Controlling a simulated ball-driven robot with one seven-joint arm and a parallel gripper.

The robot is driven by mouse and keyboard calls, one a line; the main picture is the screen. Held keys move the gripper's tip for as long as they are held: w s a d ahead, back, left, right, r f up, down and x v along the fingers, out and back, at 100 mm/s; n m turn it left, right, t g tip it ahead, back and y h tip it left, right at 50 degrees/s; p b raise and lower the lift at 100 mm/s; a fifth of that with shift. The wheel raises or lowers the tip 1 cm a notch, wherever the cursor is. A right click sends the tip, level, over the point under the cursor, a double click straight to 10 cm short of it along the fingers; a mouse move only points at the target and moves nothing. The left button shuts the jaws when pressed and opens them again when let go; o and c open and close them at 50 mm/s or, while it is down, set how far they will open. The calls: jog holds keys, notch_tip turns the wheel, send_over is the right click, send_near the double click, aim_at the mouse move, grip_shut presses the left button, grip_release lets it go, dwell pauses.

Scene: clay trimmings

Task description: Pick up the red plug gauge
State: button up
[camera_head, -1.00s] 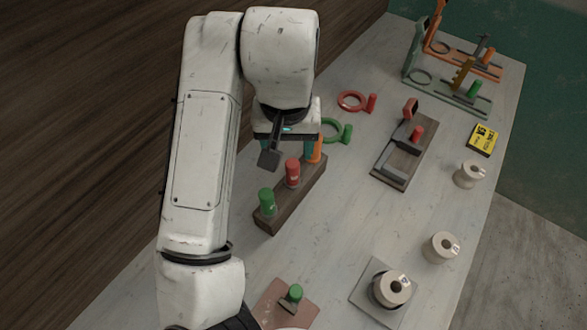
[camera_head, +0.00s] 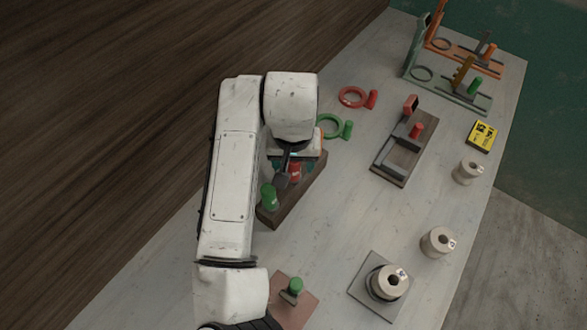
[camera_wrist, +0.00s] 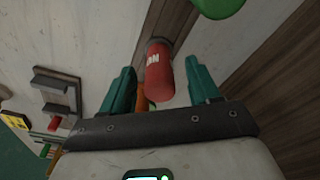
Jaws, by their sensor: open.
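The red plug gauge (camera_head: 296,172) stands upright in the dark wooden block (camera_head: 290,203), partly hidden behind my wrist in the head view. The wrist view shows the red plug gauge (camera_wrist: 159,76) with white lettering on its side. My gripper (camera_head: 293,168) is open, its teal fingers on either side of the red gauge. In the wrist view my gripper (camera_wrist: 160,84) has a finger to the left and right of it, with visible gaps.
A green plug (camera_head: 269,196) stands at the block's near end. An orange piece (camera_wrist: 144,104) shows behind the red gauge. Green (camera_head: 330,126) and red (camera_head: 352,97) ring gauges lie beyond. A snap gauge on a board (camera_head: 393,161) and pale spools (camera_head: 438,242) are right.

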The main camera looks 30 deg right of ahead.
grip_shut()
dwell(0.5)
jog(key=shift+r, duration=0.15)
